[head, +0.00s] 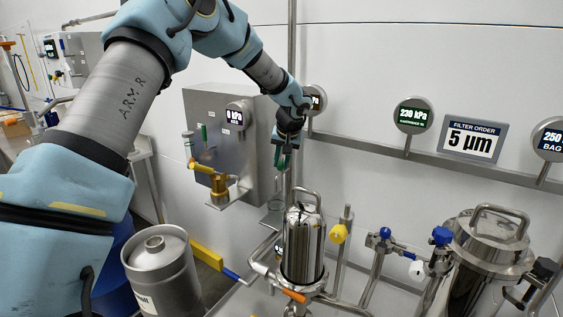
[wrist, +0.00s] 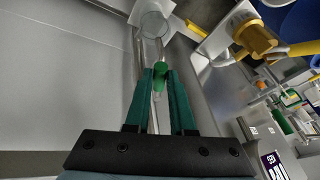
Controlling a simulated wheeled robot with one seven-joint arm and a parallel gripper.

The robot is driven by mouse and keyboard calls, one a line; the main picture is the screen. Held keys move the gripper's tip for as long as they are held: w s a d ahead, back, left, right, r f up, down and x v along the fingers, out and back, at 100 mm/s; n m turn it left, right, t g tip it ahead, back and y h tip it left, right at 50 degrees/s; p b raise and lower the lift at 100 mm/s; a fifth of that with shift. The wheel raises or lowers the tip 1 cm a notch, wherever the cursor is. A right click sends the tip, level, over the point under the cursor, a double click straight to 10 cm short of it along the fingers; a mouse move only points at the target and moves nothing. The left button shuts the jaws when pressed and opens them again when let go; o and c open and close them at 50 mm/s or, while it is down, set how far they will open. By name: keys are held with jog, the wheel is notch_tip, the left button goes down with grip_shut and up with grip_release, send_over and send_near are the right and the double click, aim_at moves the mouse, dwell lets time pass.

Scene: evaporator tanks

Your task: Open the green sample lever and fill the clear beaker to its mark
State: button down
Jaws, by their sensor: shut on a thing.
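The green sample lever (wrist: 160,76) shows between my fingertips in the wrist view. My gripper (wrist: 162,80) is shut on it, with a green finger on each side. In the head view my gripper (head: 282,157) points down just right of the grey panel, and the lever cannot be told apart from the green fingers there. The clear beaker (wrist: 153,25) is beyond the fingertips in the wrist view, apart from them. It shows faintly below my gripper in the head view (head: 275,204). Its mark and any liquid in it are too small to tell.
A brass valve with a yellow handle (head: 216,184) sticks out of the grey panel (head: 222,100). A steel filter housing (head: 303,245) stands below and right of my gripper. A steel keg (head: 162,270) is at the lower left. Pipes with coloured handles crowd the lower right.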

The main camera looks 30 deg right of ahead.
jog(key=shift+w+a+m, duration=0.1)
jog(key=shift+m, duration=0.2)
dwell(0.6)
jog(key=shift+w+a+m+g+h+p, duration=0.15)
jog(key=shift+w+a+m+h+p, duration=0.2)
jog(key=shift+m, duration=0.5)
jog(key=shift+w+a+m+g+h+p, duration=0.15)
jog(key=shift+w+a+m+h, duration=0.25)
jog(key=shift+m, duration=0.5)
jog(key=shift+w+a+m+g+h+p, duration=0.25)
jog(key=shift+m+h, duration=0.2)
jog(key=shift+m, duration=0.4)
jog(key=c, duration=0.8)
grip_release()
jog(key=shift+o, duration=0.2)
jog(key=b+v, duration=0.2)
jog(key=v, duration=0.8)
jog(key=shift+s+a+r, duration=0.15)
jog(key=shift+a+r, duration=0.05)
jog(key=shift+r, duration=0.15)
